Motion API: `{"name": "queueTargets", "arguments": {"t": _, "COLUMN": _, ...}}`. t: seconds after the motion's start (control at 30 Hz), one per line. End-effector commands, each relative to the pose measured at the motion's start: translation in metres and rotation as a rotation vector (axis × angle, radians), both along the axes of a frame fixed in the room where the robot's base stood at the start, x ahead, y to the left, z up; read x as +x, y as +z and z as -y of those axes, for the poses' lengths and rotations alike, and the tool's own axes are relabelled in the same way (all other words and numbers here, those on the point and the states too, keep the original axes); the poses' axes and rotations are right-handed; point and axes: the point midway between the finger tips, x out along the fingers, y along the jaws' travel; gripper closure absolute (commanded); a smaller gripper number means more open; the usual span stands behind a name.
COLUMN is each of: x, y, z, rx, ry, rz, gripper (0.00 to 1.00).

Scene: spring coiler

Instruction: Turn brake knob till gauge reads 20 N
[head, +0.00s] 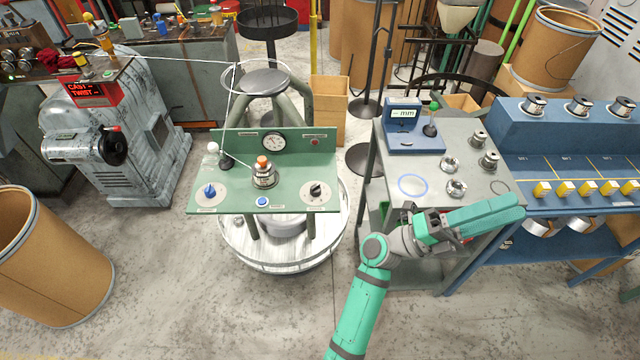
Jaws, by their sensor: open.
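A green panel (240,144) stands left of centre. The round white gauge (273,142) is on its upright back; its needle and scale are too small to read. On its sloping front are a blue knob (209,190) at left and a black knob (316,191) at right, each on a pale dial. An orange-topped post (263,170) stands between them. I cannot read which knob is labelled brake. My gripper (518,206) is open, well to the right of the panel, over the right side of the grey cart, touching no knob.
The grey cart (463,180) carries a blue display box (414,124) and several metal spools. A blue bench (560,130) stands at right.

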Motion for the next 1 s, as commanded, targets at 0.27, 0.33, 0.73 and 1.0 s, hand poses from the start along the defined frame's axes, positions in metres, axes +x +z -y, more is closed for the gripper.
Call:
{"name": "queueTargets", "arguments": {"t": 0.27, "x": 0.015, "y": -0.031, "z": 0.037, "rx": 0.366, "ry": -0.092, "rz": 0.315, "gripper": 0.56}}
{"name": "queueTargets", "arguments": {"t": 0.33, "x": 0.021, "y": -0.046, "z": 0.04, "rx": 0.469, "ry": -0.113, "rz": 0.384, "gripper": 0.56}}
{"name": "queueTargets", "arguments": {"t": 0.73, "x": 0.105, "y": -0.14, "z": -0.02, "rx": 1.142, "ry": -0.197, "rz": 0.69, "gripper": 0.56}}
{"name": "queueTargets", "arguments": {"t": 1.0, "x": 0.188, "y": -0.171, "z": -0.142, "rx": 1.67, "ry": -0.221, "rz": 0.777, "gripper": 0.56}}
